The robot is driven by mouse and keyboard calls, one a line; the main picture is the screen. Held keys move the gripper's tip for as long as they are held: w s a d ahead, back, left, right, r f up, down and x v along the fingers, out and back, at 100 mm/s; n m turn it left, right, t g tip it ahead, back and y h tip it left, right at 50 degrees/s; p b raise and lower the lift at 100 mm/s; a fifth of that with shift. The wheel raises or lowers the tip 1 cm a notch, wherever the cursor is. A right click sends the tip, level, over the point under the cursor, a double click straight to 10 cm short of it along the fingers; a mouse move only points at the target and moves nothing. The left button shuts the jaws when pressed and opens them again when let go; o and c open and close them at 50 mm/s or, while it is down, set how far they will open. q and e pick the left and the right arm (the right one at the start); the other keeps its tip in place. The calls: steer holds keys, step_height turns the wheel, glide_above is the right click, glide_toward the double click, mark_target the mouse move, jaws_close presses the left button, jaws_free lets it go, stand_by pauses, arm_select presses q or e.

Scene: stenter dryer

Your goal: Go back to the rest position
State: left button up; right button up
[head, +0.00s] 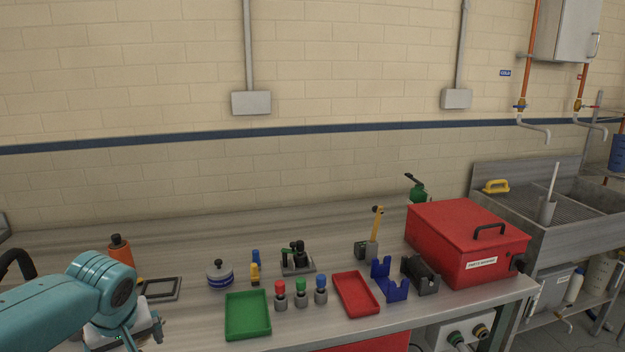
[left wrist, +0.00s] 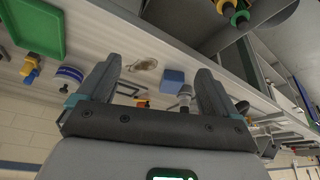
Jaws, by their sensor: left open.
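My teal left arm enters the head view at the lower left, over the left end of the steel bench (head: 190,262). Its gripper is mostly hidden behind the arm and cut off by the frame's lower edge. In the left wrist view my left gripper (left wrist: 155,82) is open, with its two dark fingers apart and nothing held between them. A blue block (left wrist: 172,79) and a grey-white bottle-like item (left wrist: 185,95) show beyond the fingers. My right gripper is in neither view.
A green tray (head: 248,315), red tray (head: 356,294), several coloured-top pegs, blue holder (head: 389,280) and red toolbox (head: 466,243) stand on the bench. An orange bottle (head: 121,250) is close behind my left arm. A sink (head: 560,215) is at the right.

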arm_select(q)
steer(key=s+d+f+m+g+h, duration=0.1)
steer(key=d+f+h, duration=0.1)
steer(key=d+f, duration=0.35)
steer(key=s+d+f+m+h, duration=0.1)
steer(key=s+d+f+m, duration=0.1)
steer(key=f, duration=0.7)
steer(key=s+d+f+m+g+h, duration=0.1)
steer(key=d+f+h, duration=0.1)
steer(key=d+f, duration=0.35)
steer(key=s+d+f+h, duration=0.1)
steer(key=s+d+f, duration=0.2)
steer(key=s+f, duration=0.5)
steer(key=s+d+f+m+g, duration=0.1)
steer(key=s+d+f, duration=0.3)
steer(key=s+f, duration=0.5)
steer(key=shift+s+h, duration=0.4)
steer(key=shift+s, duration=0.7)
steer(key=c, duration=0.9)
steer(key=shift+c, duration=0.2)
